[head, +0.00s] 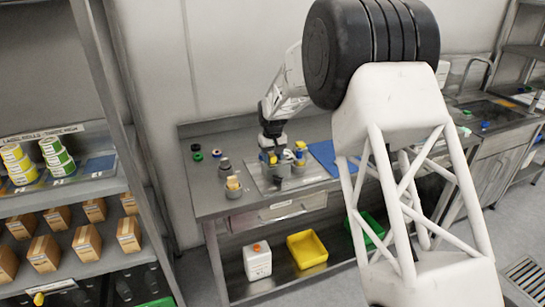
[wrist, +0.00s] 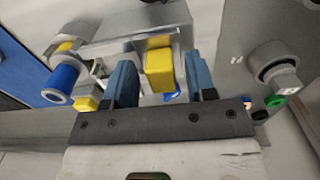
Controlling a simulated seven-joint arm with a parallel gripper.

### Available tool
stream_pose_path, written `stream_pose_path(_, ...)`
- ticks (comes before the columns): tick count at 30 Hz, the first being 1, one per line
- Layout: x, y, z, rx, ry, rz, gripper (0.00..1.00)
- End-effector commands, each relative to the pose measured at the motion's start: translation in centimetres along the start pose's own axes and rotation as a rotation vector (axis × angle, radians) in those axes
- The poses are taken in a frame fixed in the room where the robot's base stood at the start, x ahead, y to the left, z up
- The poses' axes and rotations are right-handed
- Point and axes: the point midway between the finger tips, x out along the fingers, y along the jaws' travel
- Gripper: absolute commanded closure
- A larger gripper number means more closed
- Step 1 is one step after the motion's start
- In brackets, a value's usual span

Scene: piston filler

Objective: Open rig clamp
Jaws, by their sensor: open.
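The rig (head: 284,168) is a cluster of grey metal parts on a plate on the steel bench in the head view. In the wrist view, its grey body (wrist: 135,22) fills the top. A yellow block (wrist: 159,64), which looks like the clamp's handle, stands between the two blue-grey fingers of my gripper (wrist: 161,76). My gripper is open, with a visible gap at least on the left of the block. Contact on the right cannot be told. In the head view, my gripper (head: 272,146) is over the rig and hides part of it.
A blue spool-like part (wrist: 63,80) and a smaller yellow piece (wrist: 86,103) lie left of the fingers. A grey round cup (wrist: 275,62) is at the right. A blue mat (head: 325,153) lies beside the rig. Small caps (head: 197,152) sit at the bench's left end.

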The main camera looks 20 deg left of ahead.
Motion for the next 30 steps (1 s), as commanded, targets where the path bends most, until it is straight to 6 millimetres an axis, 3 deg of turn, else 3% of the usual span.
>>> stream_pose_path(8,-1.0,0.0,0.0,0.0,0.001,0.0,0.49)
stream_pose_path(21,-6.2,0.0,0.0,0.0,0.001,0.0,0.49)
stream_pose_path(30,-7.8,0.0,0.0,0.0,0.0,0.0,0.49)
